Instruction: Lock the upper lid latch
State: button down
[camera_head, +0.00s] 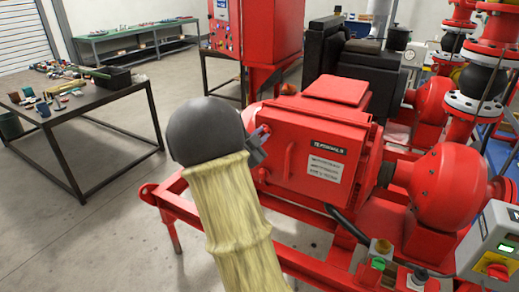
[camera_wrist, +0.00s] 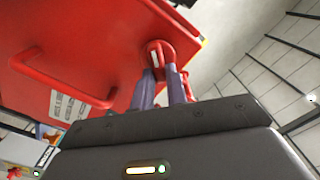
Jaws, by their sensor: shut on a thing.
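The red terminal box (camera_head: 312,140) has a lid with a handle and a white label, and its lid face (camera_wrist: 85,55) fills the left of the wrist view. A small red latch (camera_wrist: 155,56) with a white mark sits at the lid's edge in the wrist view. My gripper (camera_wrist: 162,74) has its two bluish fingers closed on the latch, one on each side. In the head view my gripper (camera_head: 263,132) reaches the left edge of the box from the left. There the latch is too small or hidden to make out.
A red pump casing (camera_head: 440,187) and pipework stand right of the box. Red frame rails (camera_head: 300,262) run below it.

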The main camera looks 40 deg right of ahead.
jog(key=m+b, duration=0.3)
jog(key=b, duration=0.2)
jog(key=m+b, duration=0.3)
jog(key=b, duration=0.2)
jog(key=f+m+b, duration=0.1)
jog(key=m+b, duration=0.2)
jog(key=b, duration=0.2)
jog(key=shift+s+m, duration=0.2)
jog(key=shift+m, duration=0.2)
jog(key=c, duration=1.4)
grip_release()
jog(key=shift+d, duration=0.1)
